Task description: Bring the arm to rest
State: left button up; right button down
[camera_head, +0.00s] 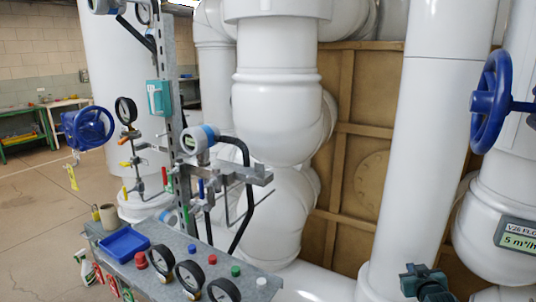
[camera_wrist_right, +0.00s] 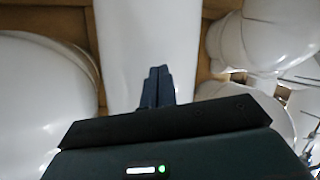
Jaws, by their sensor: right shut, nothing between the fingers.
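My right gripper (camera_head: 424,282) shows at the bottom right of the head view, in front of the white pipework and low in the picture. In the right wrist view its dark fingers (camera_wrist_right: 157,86) are together, with nothing between them, in front of a white pipe (camera_wrist_right: 145,40). Most of my right arm is out of the head view. My left gripper is not in view.
A wide vertical white pipe (camera_head: 410,140) stands just behind the gripper. A blue handwheel (camera_head: 489,101) and a flow display (camera_head: 518,238) are at the right. A grey panel shelf (camera_head: 205,262) with gauges, buttons and a blue tray (camera_head: 124,243) is at lower left.

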jog(key=s+f+g, duration=0.3)
jog(key=f, duration=0.3)
jog(key=s+a+f+n+y, duration=0.2)
jog(key=s+a+f, duration=0.1)
jog(key=s+a, duration=0.5)
jog(key=s+a+f+n+y, duration=0.1)
jog(key=s+a+f, duration=0.2)
jog(key=s+a, duration=0.55)
pick_arm(q)
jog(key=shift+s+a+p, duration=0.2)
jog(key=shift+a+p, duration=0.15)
jog(key=shift+p, duration=0.5)
pick_arm(e)
jog(key=s+a+r+y, duration=0.1)
jog(key=s+a+r, duration=0.2)
jog(key=s+a, duration=0.3)
jog(key=s+a+r+y, duration=0.2)
jog(key=s+a+r, duration=0.2)
jog(key=s, duration=0.8)
jog(key=shift+a+r, duration=0.25)
jog(key=shift+a, duration=0.75)
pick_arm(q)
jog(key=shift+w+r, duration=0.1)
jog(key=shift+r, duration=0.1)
pick_arm(e)
jog(key=shift+s, duration=0.1)
